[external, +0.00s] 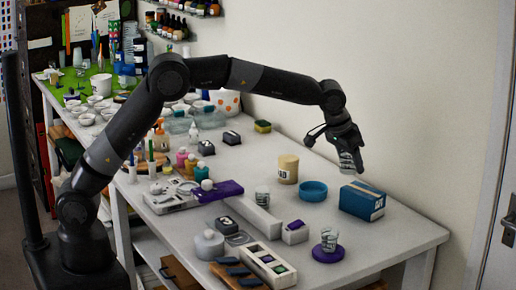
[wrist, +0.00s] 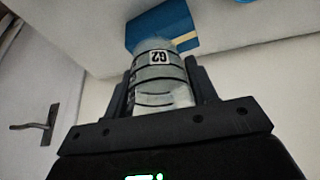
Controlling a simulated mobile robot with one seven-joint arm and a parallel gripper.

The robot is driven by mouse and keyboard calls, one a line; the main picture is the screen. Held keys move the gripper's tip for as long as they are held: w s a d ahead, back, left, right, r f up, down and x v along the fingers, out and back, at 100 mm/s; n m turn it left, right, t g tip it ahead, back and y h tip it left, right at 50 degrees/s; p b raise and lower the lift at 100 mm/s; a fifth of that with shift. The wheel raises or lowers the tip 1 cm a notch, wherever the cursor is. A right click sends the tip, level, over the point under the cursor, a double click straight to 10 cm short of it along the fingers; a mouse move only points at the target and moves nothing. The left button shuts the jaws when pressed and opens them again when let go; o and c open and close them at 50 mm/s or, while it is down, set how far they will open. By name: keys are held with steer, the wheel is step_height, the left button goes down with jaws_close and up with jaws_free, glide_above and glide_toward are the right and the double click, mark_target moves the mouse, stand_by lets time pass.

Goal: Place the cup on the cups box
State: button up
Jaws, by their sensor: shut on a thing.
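My gripper (external: 347,150) is shut on a clear cup (external: 347,163) with dark rings. In the wrist view the cup (wrist: 160,75) sits between the two fingers of my gripper (wrist: 160,85) and shows a white label reading 62. A blue box (external: 362,200) with a pale stripe, likely the cups box, stands near the table's back right edge. In the external view the held cup is above it, with a gap between them. The blue box also shows in the wrist view (wrist: 165,25), beyond the cup and partly hidden by it.
A teal dish (external: 313,191) and a cream tub (external: 288,169) stand left of the blue box. Another clear cup stands on a purple disc (external: 325,256) in front. A further clear cup (external: 262,196) stands mid-table. The wall is close behind the box.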

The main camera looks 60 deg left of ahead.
mark_target(355, 187)
steer(key=w+a+f, duration=0.3)
steer(key=shift+w+a, duration=0.15)
steer(key=shift+w, duration=0.1)
steer(key=shift+f, duration=1.95)
steer(key=shift+f, duration=0.1)
steer(key=o, duration=1)
